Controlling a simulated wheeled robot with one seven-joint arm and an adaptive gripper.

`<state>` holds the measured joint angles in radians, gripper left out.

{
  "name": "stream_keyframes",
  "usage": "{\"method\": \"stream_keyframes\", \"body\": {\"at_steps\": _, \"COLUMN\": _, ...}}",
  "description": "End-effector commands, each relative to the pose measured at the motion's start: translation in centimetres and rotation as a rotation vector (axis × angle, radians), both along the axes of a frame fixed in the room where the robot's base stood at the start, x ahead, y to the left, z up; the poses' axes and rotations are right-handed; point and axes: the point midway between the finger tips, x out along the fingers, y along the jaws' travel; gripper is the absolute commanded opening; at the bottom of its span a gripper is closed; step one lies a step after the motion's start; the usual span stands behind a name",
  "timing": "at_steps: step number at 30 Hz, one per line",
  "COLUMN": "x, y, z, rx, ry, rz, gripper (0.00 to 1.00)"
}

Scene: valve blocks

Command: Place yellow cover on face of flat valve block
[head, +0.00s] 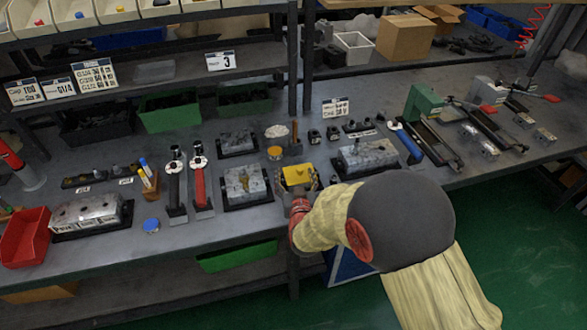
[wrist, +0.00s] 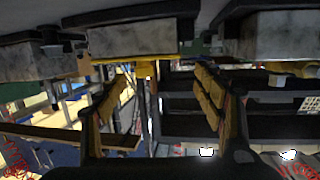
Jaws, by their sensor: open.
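A yellow square piece (head: 298,174), apparently the yellow cover, sits near the bench's front edge in the head view, at my gripper's end. In the wrist view, a yellow strip (wrist: 143,69) shows between and beyond the fingertips; it may be the same piece. My gripper (head: 298,186) is open, with its fingers apart and yellow pads on their inner sides in the wrist view (wrist: 160,82). I cannot see whether the fingers touch the cover. A low grey valve block (head: 232,183) lies on a black base just left of my gripper. I cannot tell for sure which block is the flat one.
Another grey block (head: 366,154) lies right of my gripper, and a smaller one (head: 238,139) behind. A round orange cap (head: 275,153) stands close behind. Shelf posts (head: 292,60) rise at the back.

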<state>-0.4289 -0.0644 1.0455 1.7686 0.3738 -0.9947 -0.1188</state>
Motion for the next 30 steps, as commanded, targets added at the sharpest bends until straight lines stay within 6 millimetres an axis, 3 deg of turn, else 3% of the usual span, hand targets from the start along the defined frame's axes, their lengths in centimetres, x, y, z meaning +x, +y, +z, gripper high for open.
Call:
{"method": "stream_keyframes", "body": {"at_steps": 6, "x": -4.6, "y": -0.4, "z": 1.3, "rx": -0.001, "ry": 0.0, "rz": 0.002, "gripper": 0.69}}
{"method": "stream_keyframes", "body": {"at_steps": 13, "x": -7.8, "y": -0.8, "z": 1.8, "rx": -0.001, "ry": 0.0, "rz": 0.001, "gripper": 0.69}}
{"method": "stream_keyframes", "body": {"at_steps": 24, "x": -8.5, "y": -1.0, "z": 2.3, "rx": 0.005, "ry": 0.008, "rz": 0.0, "gripper": 0.69}}
{"method": "stream_keyframes", "body": {"at_steps": 30, "x": -7.3, "y": -1.9, "z": 6.2, "rx": 0.048, "ry": 0.119, "rz": 0.016, "gripper": 0.69}}
